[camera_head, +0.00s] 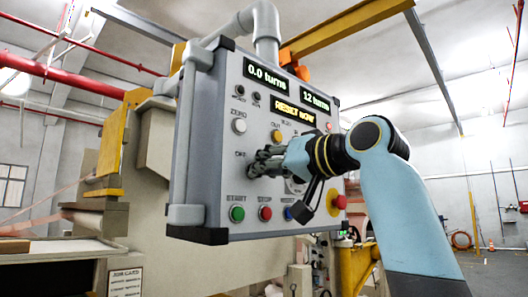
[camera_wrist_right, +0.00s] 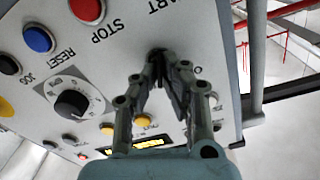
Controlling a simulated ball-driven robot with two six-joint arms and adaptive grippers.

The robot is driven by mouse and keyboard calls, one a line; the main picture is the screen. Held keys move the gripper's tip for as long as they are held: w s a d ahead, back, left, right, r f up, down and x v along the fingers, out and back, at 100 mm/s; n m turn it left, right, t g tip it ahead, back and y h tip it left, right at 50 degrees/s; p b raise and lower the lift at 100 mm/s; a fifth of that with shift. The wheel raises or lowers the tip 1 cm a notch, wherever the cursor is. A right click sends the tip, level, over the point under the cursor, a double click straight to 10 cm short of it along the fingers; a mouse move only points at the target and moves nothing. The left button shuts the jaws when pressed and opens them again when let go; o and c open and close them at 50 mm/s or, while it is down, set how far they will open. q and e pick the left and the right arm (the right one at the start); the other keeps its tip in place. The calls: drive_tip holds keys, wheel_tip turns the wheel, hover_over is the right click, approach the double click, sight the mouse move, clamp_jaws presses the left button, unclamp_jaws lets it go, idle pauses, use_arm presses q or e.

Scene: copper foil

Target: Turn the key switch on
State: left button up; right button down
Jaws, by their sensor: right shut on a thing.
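The grey control panel (camera_head: 222,190) hangs in front of me, with an "OFF" label on its left side. My right gripper (camera_head: 257,167) is at the panel face just below that label. In the right wrist view its two fingers (camera_wrist_right: 164,80) come together on the small dark key switch (camera_wrist_right: 157,54). The fingers hide most of the key, so I cannot tell its angle. My left gripper is not in view.
Green START (camera_head: 237,213), red STOP (camera_head: 265,213) and blue (camera_head: 289,213) buttons sit below the gripper. A white ZERO button (camera_head: 239,126) is above it. A red emergency button (camera_head: 340,202) is at lower right. A black knob (camera_wrist_right: 71,103) shows in the wrist view.

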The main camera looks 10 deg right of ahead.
drive_tip(key=shift+m+p, duration=0.75)
drive_tip(key=shift+m, duration=0.05)
drive_tip(key=c, duration=1.5)
unclamp_jaws()
drive_tip(key=shift+d, duration=0.1)
drive_tip(key=v, duration=1.2)
drive_tip(key=shift+f, duration=0.1)
